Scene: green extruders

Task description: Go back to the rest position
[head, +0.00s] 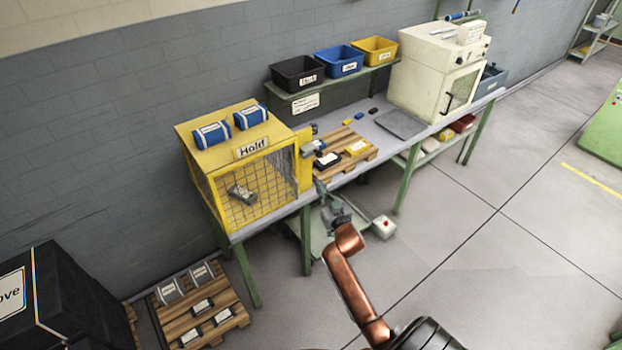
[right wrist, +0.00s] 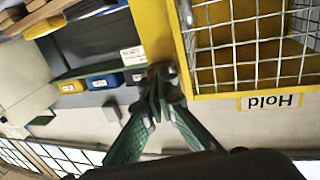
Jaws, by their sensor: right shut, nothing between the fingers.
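My right arm reaches up from the bottom of the head view. Its gripper (head: 321,188) is in front of the bench, close to the right front corner of the yellow "Hold" cage (head: 222,165). In the right wrist view the green fingers of the right gripper (right wrist: 158,82) meet at their tips with nothing between them. The cage's yellow frame and wire mesh (right wrist: 235,50) are close beside the fingertips there; I cannot tell whether they touch. My left gripper is in neither view.
A wooden pallet with labelled packs (head: 355,163) lies on the bench beside the cage. Black (head: 297,75), blue (head: 338,62) and yellow (head: 375,50) bins stand on a shelf behind. A grey box with a red button (head: 383,227) is below the bench.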

